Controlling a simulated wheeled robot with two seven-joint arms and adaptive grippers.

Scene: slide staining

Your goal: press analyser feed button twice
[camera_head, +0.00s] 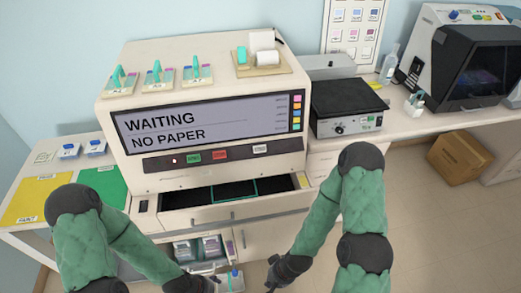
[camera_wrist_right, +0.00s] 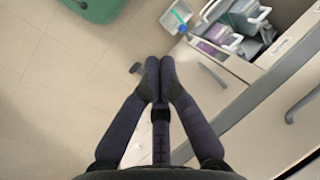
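The analyser (camera_head: 130,78) is a large cream machine whose screen (camera_head: 200,122) reads WAITING and NO PAPER. Its button strip carries a green button (camera_head: 194,157), a red button (camera_head: 221,154) and a white button (camera_head: 260,149); their labels are too small to read. My right gripper (camera_head: 272,284) is low in front of the machine, well below and apart from the buttons. In the right wrist view its fingers (camera_wrist_right: 160,66) are together with nothing between them. My left gripper (camera_head: 212,281) is at the bottom edge, dark and small, beside a small white holder (camera_head: 234,282); its grip is unclear.
A paper roll (camera_head: 268,58) stands on a tan tray atop the analyser, near several slide racks (camera_head: 157,75). An open drawer (camera_head: 172,217) juts out below the buttons. A black-topped device (camera_head: 345,96) stands at right. The floor (camera_wrist_right: 50,110) under my right gripper is mostly clear.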

